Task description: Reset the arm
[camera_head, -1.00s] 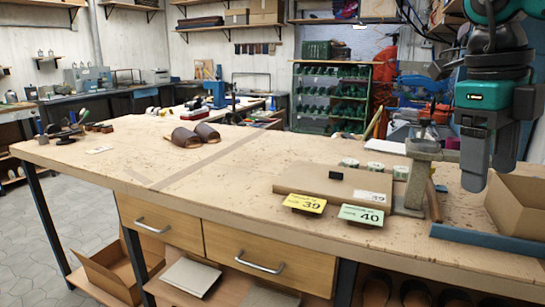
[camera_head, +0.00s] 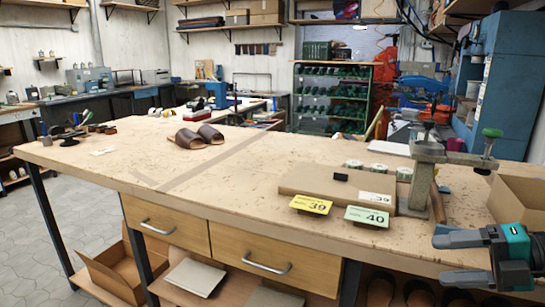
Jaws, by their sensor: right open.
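My right gripper (camera_head: 442,258) shows at the lower right, in front of the workbench's front edge. Its two grey fingers point left and are spread apart, with nothing between them. The wrist has a teal and black body, and the rest of the arm is cut off by the right edge of the picture. My left gripper is not in view.
The workbench (camera_head: 100,170) bears brown sandals (camera_head: 197,137), a yellow 39 card (camera_head: 311,205), a green 40 card (camera_head: 367,216), a flat cardboard box (camera_head: 300,182) and a metal clamp stand (camera_head: 424,180). An open carton (camera_head: 518,205) stands at the right, above the gripper. The bench's left half is mostly clear.

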